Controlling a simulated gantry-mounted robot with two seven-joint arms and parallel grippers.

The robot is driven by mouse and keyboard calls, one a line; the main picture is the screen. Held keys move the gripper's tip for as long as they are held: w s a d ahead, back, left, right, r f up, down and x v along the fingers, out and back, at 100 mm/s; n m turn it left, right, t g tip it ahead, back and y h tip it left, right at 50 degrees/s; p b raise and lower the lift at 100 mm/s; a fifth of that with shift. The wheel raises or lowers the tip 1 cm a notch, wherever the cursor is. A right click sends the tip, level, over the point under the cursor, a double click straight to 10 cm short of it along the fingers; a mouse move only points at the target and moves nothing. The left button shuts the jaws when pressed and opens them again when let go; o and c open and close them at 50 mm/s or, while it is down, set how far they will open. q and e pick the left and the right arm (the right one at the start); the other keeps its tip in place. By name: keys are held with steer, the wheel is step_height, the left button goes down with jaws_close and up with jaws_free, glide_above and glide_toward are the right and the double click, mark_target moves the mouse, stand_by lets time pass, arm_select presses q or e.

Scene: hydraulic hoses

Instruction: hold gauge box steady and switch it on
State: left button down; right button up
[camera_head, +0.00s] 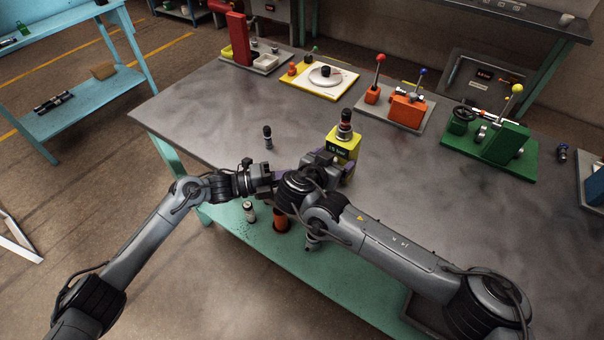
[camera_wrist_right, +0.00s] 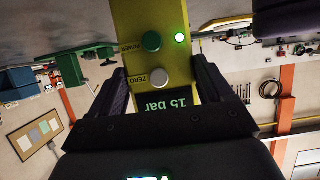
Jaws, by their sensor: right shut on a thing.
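The yellow gauge box (camera_head: 346,146) stands near the table's front edge, with a dark fitting (camera_head: 345,122) on top. My right gripper (camera_wrist_right: 163,95) is shut on it, with a dark finger at each side. In the right wrist view the box's face (camera_wrist_right: 166,15) appears upside down. It shows a green POWER button (camera_wrist_right: 151,41), a grey ZERO button (camera_wrist_right: 158,77), a lit green lamp (camera_wrist_right: 179,38) and a lit display (camera_wrist_right: 170,103) reading 15 bar. My left gripper (camera_head: 268,178) is left of the box, apart from it; its finger gap is unclear.
A small dark fitting (camera_head: 267,137) stands upright on the grey table (camera_head: 210,110), left of the box. Along the back are a plate on a yellow board (camera_head: 320,82), an orange lever unit (camera_head: 404,108) and a green valve unit (camera_head: 500,143). The table's right front is clear.

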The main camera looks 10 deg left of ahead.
arm_select(q)
steer(key=shift+s+a, duration=0.1)
arm_select(e)
steer(key=shift+d, duration=0.1)
steer(key=o, duration=1.2)
